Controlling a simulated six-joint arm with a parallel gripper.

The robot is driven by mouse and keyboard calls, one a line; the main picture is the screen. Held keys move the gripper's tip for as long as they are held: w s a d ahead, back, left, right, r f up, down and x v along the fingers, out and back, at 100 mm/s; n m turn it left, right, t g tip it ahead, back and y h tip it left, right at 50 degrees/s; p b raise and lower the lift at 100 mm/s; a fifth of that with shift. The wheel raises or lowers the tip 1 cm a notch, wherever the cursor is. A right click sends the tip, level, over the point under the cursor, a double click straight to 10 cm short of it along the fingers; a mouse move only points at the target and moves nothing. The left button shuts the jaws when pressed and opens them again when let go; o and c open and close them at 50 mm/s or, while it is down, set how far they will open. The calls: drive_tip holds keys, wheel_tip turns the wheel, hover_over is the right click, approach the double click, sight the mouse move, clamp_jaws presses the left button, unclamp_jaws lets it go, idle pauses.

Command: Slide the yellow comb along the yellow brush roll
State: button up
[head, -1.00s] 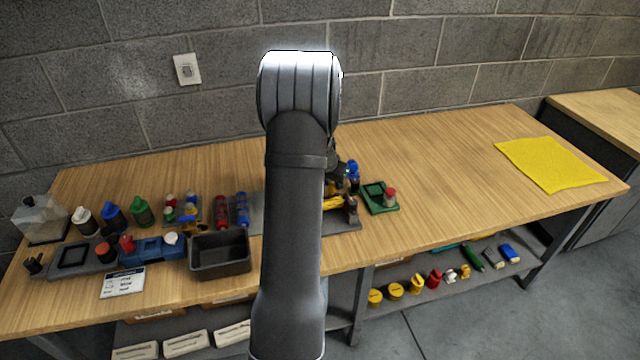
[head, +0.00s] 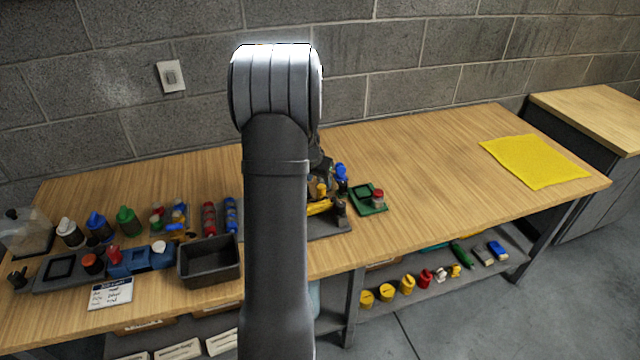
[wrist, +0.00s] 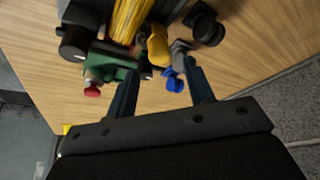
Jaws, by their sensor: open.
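The yellow brush roll (wrist: 132,16) lies at the top of the wrist view, cut off by the frame edge. In the head view its visible end (head: 320,207) shows just right of my arm, on a dark base. A smaller yellow piece, which looks like the comb (wrist: 157,46), is beside the roll; it also seems to show in the head view (head: 318,189). My gripper (wrist: 161,72) is open, with its two fingers apart and nothing held between them. The yellow piece is beyond the fingertips. My arm hides much of this area in the head view.
A green tray with a red-topped item (head: 369,199) and a blue item (head: 341,174) are close by the roll. A dark bin (head: 210,262), bottles and small parts fill the left side. The table is clear right of the green tray, up to the yellow cloth (head: 535,161).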

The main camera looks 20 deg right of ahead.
drive_tip(key=v, duration=1.3)
drive_tip(key=shift+r, duration=0.2)
drive_tip(key=shift+f, duration=0.1)
drive_tip(key=x, duration=1.7)
drive_tip(key=shift+f, duration=0.1)
drive_tip(key=o, duration=0.6)
drive_tip(key=shift+a+r, duration=0.1)
drive_tip(key=shift+r, duration=0.2)
drive_tip(key=o, duration=0.5)
drive_tip(key=r+n, duration=0.1)
drive_tip(key=r, duration=0.1)
drive_tip(key=a+r+n, duration=0.1)
drive_tip(key=r, duration=0.1)
drive_tip(key=a+r+n, duration=0.1)
drive_tip(key=r+n, duration=0.1)
drive_tip(key=r, duration=0.1)
drive_tip(key=shift+s+a, duration=0.2)
drive_tip(key=shift+s, duration=0.1)
drive_tip(key=shift+o, duration=0.2)
drive_tip(key=s+a+r+n+g, duration=0.1)
drive_tip(key=a+r+n, duration=0.1)
drive_tip(key=r+n, duration=0.15)
drive_tip(key=s+a+r+n, duration=0.1)
drive_tip(key=s+r+n, duration=0.1)
drive_tip(key=r, duration=0.3)
approach(321, 186)
drive_tip(key=shift+s+a+f+h, duration=0.1)
drive_tip(key=shift+a+f+h, duration=0.1)
drive_tip(key=shift+f+h, duration=0.1)
